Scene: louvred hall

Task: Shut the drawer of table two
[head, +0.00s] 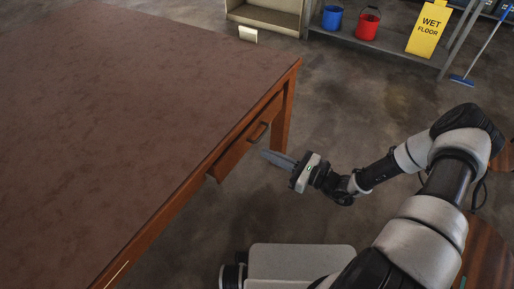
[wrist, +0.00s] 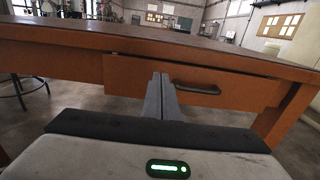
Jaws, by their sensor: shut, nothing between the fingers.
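The table (head: 150,85) has a brown mottled top and orange-brown wooden sides, and fills the left of the head view. Its drawer (head: 238,143) has a wooden front with a dark bar handle (head: 258,131). The drawer front seems to stand a little out from the table's side; how far is hard to tell. In the wrist view the drawer front (wrist: 140,74) lies ahead, with the handle (wrist: 197,88) right of my fingers. My gripper (head: 267,153) is shut and empty, pointing at the drawer front. A small gap seems to separate them; contact cannot be told.
A shelf at the back holds a blue bucket (head: 332,19), a red bucket (head: 367,26) and a yellow wet-floor sign (head: 428,30). Bare floor (head: 345,100) lies right of the table.

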